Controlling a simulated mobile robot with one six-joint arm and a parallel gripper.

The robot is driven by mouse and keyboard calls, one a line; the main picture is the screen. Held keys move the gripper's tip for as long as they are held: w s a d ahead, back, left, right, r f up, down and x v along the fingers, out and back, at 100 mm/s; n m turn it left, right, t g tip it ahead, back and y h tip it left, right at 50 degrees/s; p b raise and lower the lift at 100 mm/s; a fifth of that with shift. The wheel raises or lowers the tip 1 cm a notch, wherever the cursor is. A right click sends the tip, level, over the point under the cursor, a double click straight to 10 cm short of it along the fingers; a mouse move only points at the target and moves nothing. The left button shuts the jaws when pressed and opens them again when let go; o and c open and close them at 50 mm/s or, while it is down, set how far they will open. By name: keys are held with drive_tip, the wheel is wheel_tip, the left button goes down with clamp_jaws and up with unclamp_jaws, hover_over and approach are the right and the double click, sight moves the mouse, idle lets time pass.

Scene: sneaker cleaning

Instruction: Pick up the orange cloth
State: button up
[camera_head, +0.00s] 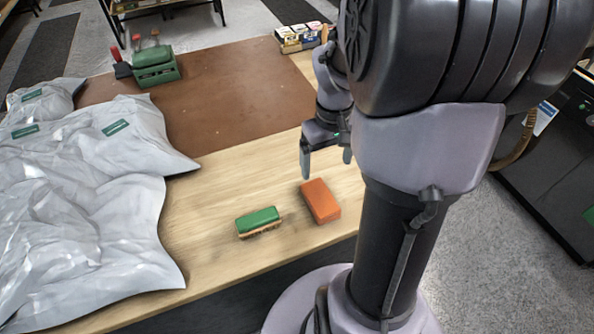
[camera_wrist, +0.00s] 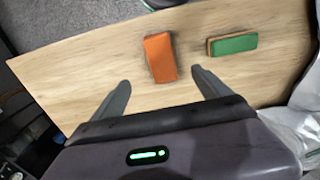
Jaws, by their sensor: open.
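The orange cloth (camera_head: 321,201) is a block-like orange piece lying flat on the wooden table near its front edge. In the wrist view the orange cloth (camera_wrist: 160,58) lies ahead of my fingers, between their lines. My gripper (camera_head: 326,160) is open and empty above the table, just behind the cloth in the head view. In the wrist view my gripper (camera_wrist: 159,84) shows two dark fingers spread apart, with the cloth clear of both.
A green-topped brush (camera_head: 258,222) lies left of the cloth on the wooden table (camera_head: 215,215). Grey plastic bags (camera_head: 80,200) cover the table's left side. A brown mat (camera_head: 215,100), a green tool holder (camera_head: 155,66) and small boxes (camera_head: 298,38) are farther back.

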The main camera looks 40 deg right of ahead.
drive_tip(key=b, duration=0.4)
hover_over(320, 197)
drive_tip(key=f, duration=1.1)
drive_tip(key=shift+s, duration=0.35)
drive_tip(key=f+b, duration=0.2)
drive_tip(key=f, duration=0.3)
drive_tip(key=shift+w+f+b, duration=0.2)
drive_tip(key=shift+w+b, duration=0.15)
drive_tip(key=shift+b, duration=0.05)
drive_tip(key=shift+r, duration=0.15)
drive_tip(key=shift+c, duration=0.7)
drive_tip(key=c, duration=1.5)
drive_tip(key=shift+o, duration=0.2)
drive_tip(key=shift+r, duration=0.15)
